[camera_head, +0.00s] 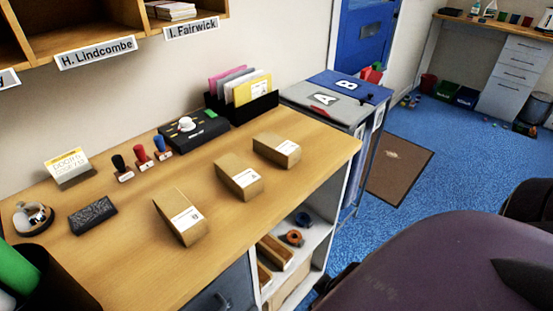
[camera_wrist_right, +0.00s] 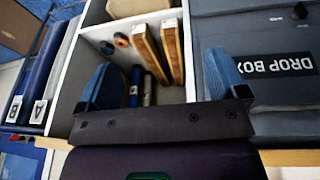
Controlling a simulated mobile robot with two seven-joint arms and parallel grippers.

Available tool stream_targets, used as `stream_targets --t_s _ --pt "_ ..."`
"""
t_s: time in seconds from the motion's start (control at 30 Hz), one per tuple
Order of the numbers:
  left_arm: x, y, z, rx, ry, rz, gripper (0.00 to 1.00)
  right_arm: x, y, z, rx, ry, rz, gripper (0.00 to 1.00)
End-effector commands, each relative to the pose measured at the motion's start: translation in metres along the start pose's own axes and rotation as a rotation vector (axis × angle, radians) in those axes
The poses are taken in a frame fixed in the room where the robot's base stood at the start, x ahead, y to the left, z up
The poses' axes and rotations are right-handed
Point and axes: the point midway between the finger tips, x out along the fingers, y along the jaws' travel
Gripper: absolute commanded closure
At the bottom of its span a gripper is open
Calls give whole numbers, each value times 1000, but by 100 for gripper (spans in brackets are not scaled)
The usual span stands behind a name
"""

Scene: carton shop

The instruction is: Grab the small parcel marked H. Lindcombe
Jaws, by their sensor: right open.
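Three small brown parcels with white labels lie on the wooden counter (camera_head: 115,262) in the head view: a near one (camera_head: 177,207), a middle one (camera_head: 236,170) and a far one (camera_head: 268,146). Their label writing is too small to read, so I cannot tell which is marked H. Lindcombe. My right gripper (camera_wrist_right: 162,82) shows in the right wrist view, its two blue fingers wide apart with nothing between them. It faces the shelf under the counter, away from the parcels. My left gripper is not in view.
A pigeonhole labelled H. Lindcombe (camera_head: 96,53) hangs above the counter. Stamps (camera_head: 140,156), a black device (camera_head: 193,131) and a file holder (camera_head: 241,107) stand behind the parcels. The open shelf (camera_wrist_right: 92,45) holds tape rolls and boards. A grey drop box (camera_wrist_right: 255,65) is beside it.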

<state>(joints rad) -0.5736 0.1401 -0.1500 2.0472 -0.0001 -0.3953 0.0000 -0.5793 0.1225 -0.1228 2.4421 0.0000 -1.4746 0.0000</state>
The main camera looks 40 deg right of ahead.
Motion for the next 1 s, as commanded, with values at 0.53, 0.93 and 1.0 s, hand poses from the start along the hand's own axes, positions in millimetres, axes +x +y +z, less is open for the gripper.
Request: stream_targets --t_s 0.53,0.93,1.0 --pt "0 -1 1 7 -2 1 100 -12 50 -25 -42 105 221 8" --pt "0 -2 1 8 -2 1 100 -50 139 -102 -267 470 691 8" --pt "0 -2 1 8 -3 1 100 -65 152 -120 -345 548 797 8"
